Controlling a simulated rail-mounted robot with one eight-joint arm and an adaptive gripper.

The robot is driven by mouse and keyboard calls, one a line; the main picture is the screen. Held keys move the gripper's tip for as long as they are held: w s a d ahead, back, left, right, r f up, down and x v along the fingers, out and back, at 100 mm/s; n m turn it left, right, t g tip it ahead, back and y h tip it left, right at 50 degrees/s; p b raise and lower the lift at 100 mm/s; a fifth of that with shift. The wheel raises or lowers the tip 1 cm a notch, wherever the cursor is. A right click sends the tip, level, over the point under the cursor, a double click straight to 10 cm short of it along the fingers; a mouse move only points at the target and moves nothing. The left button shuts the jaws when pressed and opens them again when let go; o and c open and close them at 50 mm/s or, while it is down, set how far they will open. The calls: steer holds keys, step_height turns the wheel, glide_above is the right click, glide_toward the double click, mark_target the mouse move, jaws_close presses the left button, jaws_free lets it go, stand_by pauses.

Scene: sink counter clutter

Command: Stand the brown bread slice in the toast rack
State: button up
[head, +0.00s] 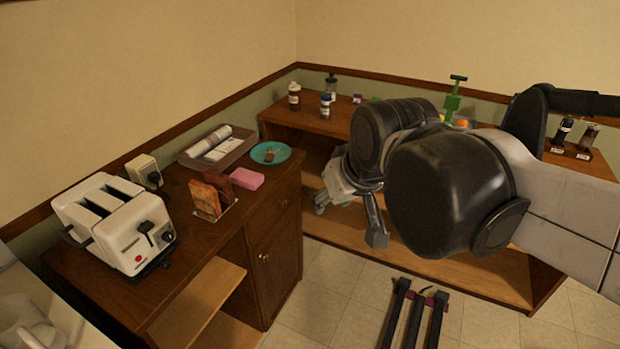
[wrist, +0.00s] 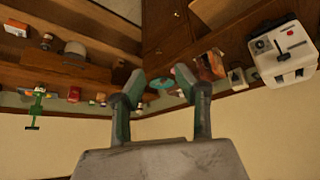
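Bread slices (head: 205,198) stand upright on the counter in the head view, right of the toaster. One is lighter orange-brown, and a darker brown slice (head: 217,186) is close behind it. A pale flat base (head: 231,208) shows beside them, perhaps part of the toast rack; the rack itself I cannot make out clearly. The slices also show small in the wrist view (wrist: 211,66). My gripper (head: 348,219) is open and empty, in the air right of the counter and well away from the bread. Its two spread fingers show in the wrist view (wrist: 160,82).
A white toaster (head: 118,225) stands at the counter's left. A pink sponge (head: 247,178), a teal plate (head: 285,152) with a small brown item, and a tray (head: 190,157) are near the bread. Bottles (head: 294,97) line the back shelf.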

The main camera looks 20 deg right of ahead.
steer(key=s+d+f+m, duration=0.1)
steer(key=s+d+f, duration=0.1)
steer(key=s+f, duration=0.2)
steer(key=shift+s+t+h, duration=0.3)
steer(key=shift+s, duration=0.7)
steer(key=shift+f, duration=0.1)
step_height(320, 180, down, 4)
steer(key=b, duration=0.4)
